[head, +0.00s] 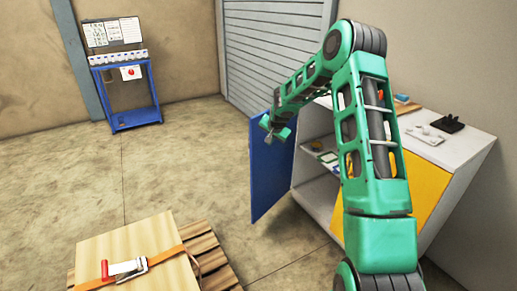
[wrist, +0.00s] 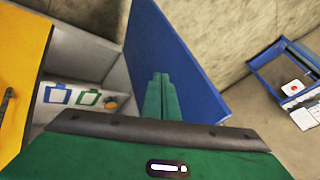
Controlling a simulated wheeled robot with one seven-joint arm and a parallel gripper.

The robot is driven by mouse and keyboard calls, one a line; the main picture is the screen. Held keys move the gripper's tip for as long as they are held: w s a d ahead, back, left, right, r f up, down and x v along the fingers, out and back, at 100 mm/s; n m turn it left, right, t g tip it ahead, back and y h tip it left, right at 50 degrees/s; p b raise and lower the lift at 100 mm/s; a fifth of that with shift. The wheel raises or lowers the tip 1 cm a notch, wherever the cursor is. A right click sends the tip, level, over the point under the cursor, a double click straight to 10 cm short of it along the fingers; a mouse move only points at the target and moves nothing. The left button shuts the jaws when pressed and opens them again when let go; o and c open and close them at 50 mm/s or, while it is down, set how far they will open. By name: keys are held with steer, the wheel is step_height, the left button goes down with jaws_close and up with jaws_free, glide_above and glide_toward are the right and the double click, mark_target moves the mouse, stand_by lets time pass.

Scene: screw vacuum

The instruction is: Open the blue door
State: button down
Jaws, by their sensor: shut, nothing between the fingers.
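The blue door (head: 270,178) stands swung wide open on the left side of the white cabinet (head: 462,143). It also shows in the wrist view (wrist: 172,45), upright and to the right of the open compartment. My gripper (head: 272,132) is at the top of the blue door in the head view. In the wrist view my gripper (wrist: 160,82) has its green fingers together and empty, on the door's inner side. I cannot tell whether they touch the door. My arm hides part of the cabinet front and the door's upper edge.
The yellow door (head: 424,185) is at the cabinet's right. Small items lie on the inner shelf, including a green-framed one (wrist: 88,98). A strapped wooden box (head: 130,245) sits on a pallet (head: 208,262) at front left. A blue stand (head: 132,117) is at the back; floor between is clear.

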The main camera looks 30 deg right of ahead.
steer(key=w+f, duration=0.1)
glide_toward(258, 149)
step_height(258, 149, down, 4)
steer(key=w+d, duration=0.1)
steer(key=shift+w+a+r, duration=0.15)
steer(key=shift+w+r, duration=0.05)
steer(key=shift+w, duration=0.45)
